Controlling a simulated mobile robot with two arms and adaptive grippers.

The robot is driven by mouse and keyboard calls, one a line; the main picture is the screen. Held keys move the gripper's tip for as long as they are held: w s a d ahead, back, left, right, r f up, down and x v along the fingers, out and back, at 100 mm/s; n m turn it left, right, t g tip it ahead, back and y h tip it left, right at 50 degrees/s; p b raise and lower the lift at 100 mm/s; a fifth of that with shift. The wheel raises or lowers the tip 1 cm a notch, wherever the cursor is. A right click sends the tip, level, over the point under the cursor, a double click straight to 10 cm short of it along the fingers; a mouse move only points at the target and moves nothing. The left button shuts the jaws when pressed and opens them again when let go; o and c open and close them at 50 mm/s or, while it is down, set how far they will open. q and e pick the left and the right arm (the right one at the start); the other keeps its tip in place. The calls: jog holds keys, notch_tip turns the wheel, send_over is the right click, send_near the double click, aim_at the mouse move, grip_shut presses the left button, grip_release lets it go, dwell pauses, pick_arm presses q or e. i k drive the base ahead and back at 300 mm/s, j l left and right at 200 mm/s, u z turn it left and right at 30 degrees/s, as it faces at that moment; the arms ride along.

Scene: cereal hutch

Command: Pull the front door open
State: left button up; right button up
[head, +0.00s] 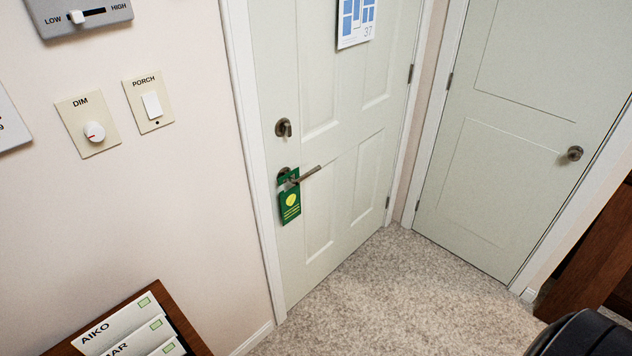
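The front door (312,190) is a pale panelled door in a white frame, and it looks closed. Its lever handle (304,175) is on the left side, with a green hanging tag (290,203) on it. A deadbolt turn (284,128) sits above the handle. The hinges (410,74) are on the right edge. Neither gripper shows in the head view.
A second pale door (505,150) with a round knob (575,153) stands at right. The wall at left carries a dimmer (93,131), a porch switch (151,104) and a slider panel (85,15). A wooden card holder (160,296) is at lower left. Carpet (370,290) before the door is clear. A dark rounded object (585,335) is at lower right.

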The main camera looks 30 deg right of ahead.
aim_at(342, 108)
jog(key=k+u, duration=0.1)
jog(key=u, duration=1.7)
jog(key=k+l+u, duration=0.1)
jog(key=l+u, duration=0.2)
jog(key=l, duration=0.15)
jog(key=k+l+u, duration=0.25)
jog(key=l, duration=0.15)
jog(key=k+l+u, duration=0.1)
jog(key=l+u, duration=0.2)
jog(key=k+l+u, duration=0.3)
jog(key=l, duration=0.15)
